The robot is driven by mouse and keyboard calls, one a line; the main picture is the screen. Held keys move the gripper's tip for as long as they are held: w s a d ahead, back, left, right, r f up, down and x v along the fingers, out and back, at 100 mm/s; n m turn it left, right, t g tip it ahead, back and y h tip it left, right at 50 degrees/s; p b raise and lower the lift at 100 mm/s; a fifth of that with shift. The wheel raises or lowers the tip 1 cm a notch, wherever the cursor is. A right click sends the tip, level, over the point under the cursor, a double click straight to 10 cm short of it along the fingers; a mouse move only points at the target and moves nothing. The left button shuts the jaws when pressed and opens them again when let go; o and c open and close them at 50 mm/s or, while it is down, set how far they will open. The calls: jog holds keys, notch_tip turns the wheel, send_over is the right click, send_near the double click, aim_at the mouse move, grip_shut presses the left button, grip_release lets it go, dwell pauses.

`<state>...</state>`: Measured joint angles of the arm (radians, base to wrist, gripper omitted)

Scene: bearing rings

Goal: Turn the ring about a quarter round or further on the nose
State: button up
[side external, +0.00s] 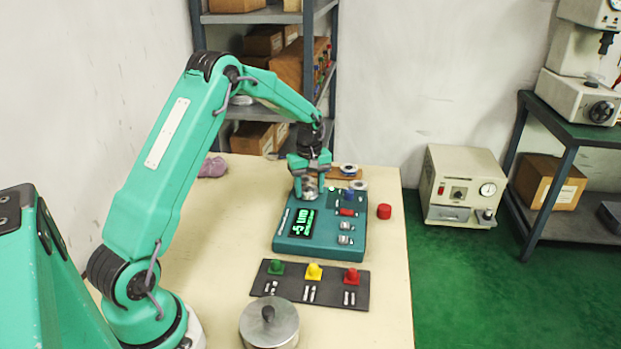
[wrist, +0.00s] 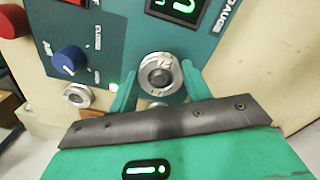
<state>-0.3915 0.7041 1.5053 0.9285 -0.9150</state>
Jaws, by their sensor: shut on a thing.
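A silver metal ring (wrist: 160,79) sits around a dark round nose (wrist: 159,76) on the teal gauge box (wrist: 200,48). Faint marks show on the ring's face. My gripper (wrist: 159,88) has one green finger on each side of the ring and is shut on it. In the side view my gripper (side external: 309,178) points down over the far left part of the gauge box (side external: 322,250), with the ring (side external: 309,188) between its fingers. The fingers hide part of the ring there. The box's display (side external: 298,220) glows green.
A blue knob (wrist: 68,60) and another silver ring (wrist: 78,96) are left of the nose. A red cap (side external: 384,211) stands right of the box. In front lie a dark strip (side external: 335,291) with coloured pieces and a round metal lidded pot (side external: 268,328).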

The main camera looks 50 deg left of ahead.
jog(key=shift+s+d+f, duration=0.1)
jog(key=shift+s+f, duration=0.05)
jog(key=shift+f, duration=0.15)
jog(key=shift+o, duration=0.2)
jog(key=shift+n, duration=1.3)
jog(key=shift+c, duration=0.2)
jog(key=shift+o, duration=0.2)
jog(key=shift+n, duration=1.3)
jog(key=shift+c, duration=0.2)
jog(key=shift+o, duration=0.2)
jog(key=shift+n, duration=1.3)
jog(key=shift+c, duration=0.2)
